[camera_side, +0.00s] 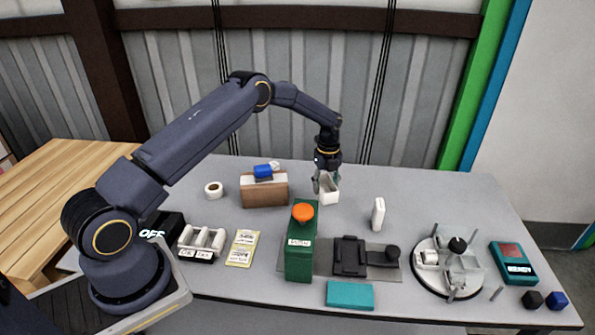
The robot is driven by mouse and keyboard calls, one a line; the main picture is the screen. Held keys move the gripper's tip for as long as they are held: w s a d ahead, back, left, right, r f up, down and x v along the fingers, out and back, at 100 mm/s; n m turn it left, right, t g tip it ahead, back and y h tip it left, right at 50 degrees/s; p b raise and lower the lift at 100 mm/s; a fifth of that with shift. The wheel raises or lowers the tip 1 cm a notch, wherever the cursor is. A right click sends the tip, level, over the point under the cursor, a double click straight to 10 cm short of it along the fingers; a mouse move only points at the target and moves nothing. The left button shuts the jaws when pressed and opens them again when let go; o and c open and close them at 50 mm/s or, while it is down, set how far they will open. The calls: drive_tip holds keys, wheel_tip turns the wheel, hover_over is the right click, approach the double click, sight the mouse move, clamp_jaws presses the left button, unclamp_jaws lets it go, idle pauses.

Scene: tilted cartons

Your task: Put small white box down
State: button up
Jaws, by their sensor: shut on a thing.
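A small white box (329,196) is held in my gripper (326,178). The gripper points down over the back middle of the grey table (440,215). The box appears a little above the table or at its surface; I cannot tell whether it touches. The fingers partly cover its upper left side. A second white box-like piece (378,215) stands upright on the table, apart and to the right of my gripper.
A brown carton (264,193) with a blue item on top stands left of my gripper. A green box with an orange button (302,213) stands in front. A dark fixture (350,256), a teal block (349,294) and a round white fixture (449,262) lie nearer the front. The back right is clear.

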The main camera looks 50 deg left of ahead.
sight(324, 208)
drive_tip(key=shift+f, duration=2.9)
drive_tip(key=o, duration=1)
drive_tip(key=shift+f, duration=0.15)
